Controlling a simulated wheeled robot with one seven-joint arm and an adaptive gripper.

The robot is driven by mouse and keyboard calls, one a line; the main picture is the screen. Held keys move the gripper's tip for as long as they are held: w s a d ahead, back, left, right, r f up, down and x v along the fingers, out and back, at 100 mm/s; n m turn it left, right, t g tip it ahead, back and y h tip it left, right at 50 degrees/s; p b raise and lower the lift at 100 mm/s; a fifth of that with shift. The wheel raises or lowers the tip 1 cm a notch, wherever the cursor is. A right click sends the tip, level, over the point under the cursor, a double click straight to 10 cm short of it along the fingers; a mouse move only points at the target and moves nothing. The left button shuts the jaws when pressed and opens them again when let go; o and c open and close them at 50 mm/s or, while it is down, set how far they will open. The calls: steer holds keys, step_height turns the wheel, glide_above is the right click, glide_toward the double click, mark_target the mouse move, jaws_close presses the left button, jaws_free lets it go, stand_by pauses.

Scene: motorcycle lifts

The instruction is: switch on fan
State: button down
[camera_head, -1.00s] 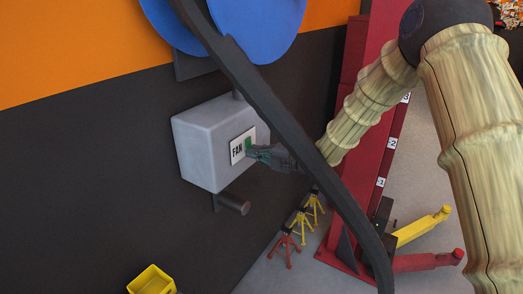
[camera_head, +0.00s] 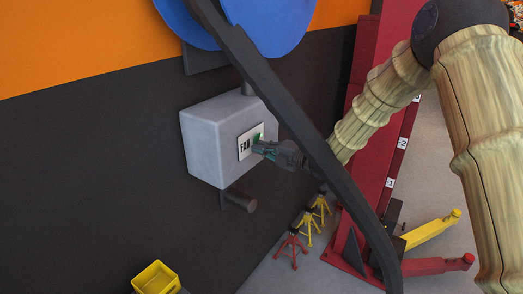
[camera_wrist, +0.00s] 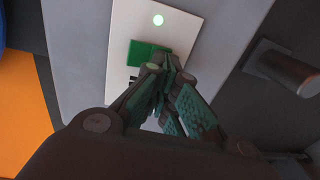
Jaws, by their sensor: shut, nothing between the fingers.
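A grey box (camera_head: 212,150) is fixed to the dark wall and bears a white plate (camera_head: 243,147) lettered FAN.
A dark post (camera_wrist: 285,68) sticks out below the box. A dark bar (camera_head: 290,115) crosses the head view. A red lift column (camera_head: 375,130), several jack stands (camera_head: 305,228) and a yellow bin (camera_head: 155,279) stand nearby.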

steer(key=f+b+v, duration=0.2)
steer(key=b+v, duration=0.3)
steer(key=v, duration=0.8)
steer(key=shift+s+d+f, duration=0.15)
steer(key=shift+d+f, duration=0.25)
steer(key=shift+d, duration=0.1)
steer(key=s+d+f+m+h, duration=0.25)
steer(key=s+f+m, duration=0.35)
steer(key=f, duration=0.5)
steer(key=s+d+f+m+g+h, duration=0.1)
steer(key=s+f+m+h, duration=0.35)
steer(key=f, duration=0.75)
steer(key=s+d+f+m+h, duration=0.2)
steer(key=s+f+m, duration=0.45)
steer(key=f, duration=0.45)
steer(key=s+d+f+m+g+h, duration=0.1)
steer(key=s+d+f+m+g, duration=0.1)
steer(key=s, duration=0.9)
steer(key=s+d+f+m+g+h, duration=0.2)
steer(key=s+f+m, duration=0.4)
steer(key=s, duration=0.5)
steer(key=s+d+f+m+g+h, duration=0.2)
steer(key=s+f, duration=0.4)
steer(key=s, duration=0.6)
steer(key=d+m+g, duration=0.1)
steer(key=m+g, duration=0.1)
steer(key=shift+f+m+g, duration=0.2)
steer(key=shift+m+g, duration=0.1)
steer(key=shift+m, duration=0.1)
steer(key=shift+d, duration=0.1)
